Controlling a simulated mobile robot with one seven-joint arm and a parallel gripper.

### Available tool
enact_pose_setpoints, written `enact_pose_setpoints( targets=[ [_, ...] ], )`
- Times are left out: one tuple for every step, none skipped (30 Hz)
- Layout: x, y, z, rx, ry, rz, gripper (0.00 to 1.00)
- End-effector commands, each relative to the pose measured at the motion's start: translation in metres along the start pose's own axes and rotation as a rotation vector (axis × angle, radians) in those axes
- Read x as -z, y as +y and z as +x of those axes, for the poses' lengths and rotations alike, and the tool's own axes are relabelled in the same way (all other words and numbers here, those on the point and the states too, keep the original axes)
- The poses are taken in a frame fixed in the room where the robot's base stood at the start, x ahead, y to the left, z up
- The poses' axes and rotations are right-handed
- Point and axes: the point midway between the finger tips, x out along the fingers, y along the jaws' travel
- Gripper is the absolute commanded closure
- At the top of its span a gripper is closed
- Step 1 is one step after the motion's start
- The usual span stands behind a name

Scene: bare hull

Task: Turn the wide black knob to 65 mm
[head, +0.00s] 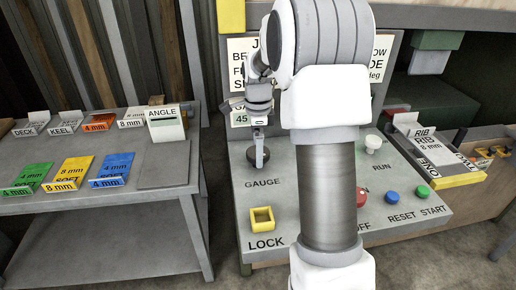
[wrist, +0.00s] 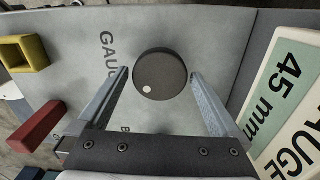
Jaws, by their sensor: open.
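The wide black knob (wrist: 161,72) is a round dark disc on the grey panel beside the word GAUGE. A white dot marks its face near the edge, toward the lower left in the wrist view. My gripper (wrist: 159,75) is open, with one finger on each side of the knob. Gaps show between the fingers and the knob's rim, and nothing is held. In the head view my gripper (head: 260,152) points down at the knob (head: 251,155), partly covering it. A gauge sign (wrist: 285,90) reads 45 mm in the wrist view.
A yellow square socket (head: 262,219) marked LOCK stands in front of the knob. Blue (head: 392,197) and green (head: 422,191) buttons sit at the panel's right. My arm hides the panel's middle.

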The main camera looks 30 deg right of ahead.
Motion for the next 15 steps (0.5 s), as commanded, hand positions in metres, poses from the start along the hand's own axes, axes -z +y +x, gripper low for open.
enact_pose_setpoints(
  targets=[
    [0.0000,0.0000,0.0001,0.000,0.000,0.000,0.00],
    [0.0000,0.0000,0.0001,0.000,0.000,0.000,0.00],
    [0.0000,0.0001,0.0000,0.000,0.000,0.000,0.00],
    [0.0000,0.0001,0.0000,0.000,0.000,0.000,0.00],
    [0.0000,0.0001,0.0000,0.000,0.000,0.000,0.02],
    [0.0000,0.0001,-0.0001,-0.001,0.000,0.000,0.09],
    [-0.0001,0.0001,-0.0001,-0.001,0.000,0.000,0.14],
    [-0.0001,0.0001,-0.0001,-0.001,0.000,0.000,0.20],
    [-0.0001,0.0001,-0.0001,-0.001,0.000,0.000,0.27],
    [-0.0001,0.0001,-0.0002,-0.001,0.000,0.000,0.32],
    [-0.0001,0.0001,-0.0002,-0.001,0.000,0.000,0.38],
    [-0.0001,0.0001,-0.0002,-0.001,0.000,0.000,0.45],
    [-0.0001,0.0001,-0.0002,-0.001,0.000,0.000,0.50],
    [-0.0001,0.0001,-0.0002,-0.001,0.000,0.000,0.56],
    [-0.0001,0.0001,-0.0003,-0.001,0.000,0.000,0.63]
  ],
)
